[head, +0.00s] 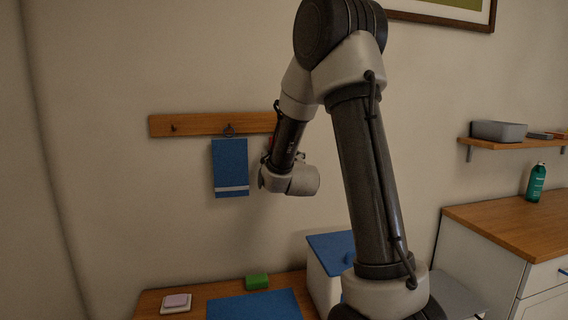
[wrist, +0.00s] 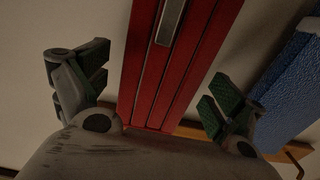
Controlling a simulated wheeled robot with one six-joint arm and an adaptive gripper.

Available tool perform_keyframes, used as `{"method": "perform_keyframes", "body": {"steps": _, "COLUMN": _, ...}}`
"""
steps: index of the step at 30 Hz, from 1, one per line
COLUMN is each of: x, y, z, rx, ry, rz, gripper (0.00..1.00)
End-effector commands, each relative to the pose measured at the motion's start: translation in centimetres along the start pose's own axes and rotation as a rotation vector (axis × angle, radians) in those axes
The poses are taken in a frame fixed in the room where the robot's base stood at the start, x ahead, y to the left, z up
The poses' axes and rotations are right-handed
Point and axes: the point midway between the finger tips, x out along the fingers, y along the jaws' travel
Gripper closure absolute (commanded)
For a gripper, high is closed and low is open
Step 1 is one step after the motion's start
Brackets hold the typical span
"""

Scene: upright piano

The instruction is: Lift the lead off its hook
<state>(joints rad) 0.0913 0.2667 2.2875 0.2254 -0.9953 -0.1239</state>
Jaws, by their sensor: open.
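The lead (wrist: 178,75) shows in the wrist view as long red straps with a metal-coloured piece near the top. It hangs in front of the wall, between the two fingers of my gripper (wrist: 160,82). The fingers are open and stand apart on either side of the straps. Whether either finger touches the lead, I cannot tell. The hook that bears the lead is not clearly visible. In the head view my arm hides most of the lead and my fingers.
A wooden hook rail (head: 200,124) runs along the wall. A blue cloth (head: 230,165) hangs from it close beside the lead, also at the right of the wrist view (wrist: 290,90). Below are a table with a blue mat (head: 253,306), a green block (head: 257,281) and a blue-lidded box (head: 325,250).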

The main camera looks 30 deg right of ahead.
Motion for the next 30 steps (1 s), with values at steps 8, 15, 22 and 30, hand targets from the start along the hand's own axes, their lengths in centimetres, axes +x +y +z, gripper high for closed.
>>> {"method": "perform_keyframes", "body": {"steps": 8, "x": 1.09, "y": 0.02, "z": 0.02, "rx": 0.000, "ry": 0.000, "rz": 0.000, "gripper": 0.05}}
{"method": "perform_keyframes", "body": {"steps": 15, "x": 1.06, "y": 0.01, "z": 0.01, "rx": 0.000, "ry": 0.000, "rz": 0.000, "gripper": 0.25}}
{"method": "perform_keyframes", "body": {"steps": 22, "x": 1.05, "y": 0.00, "z": 0.00, "rx": 0.000, "ry": 0.000, "rz": 0.000, "gripper": 0.57}}
{"method": "perform_keyframes", "body": {"steps": 30, "x": 1.06, "y": 0.00, "z": -0.40, "rx": 0.000, "ry": 0.001, "rz": 0.000, "gripper": 0.57}}
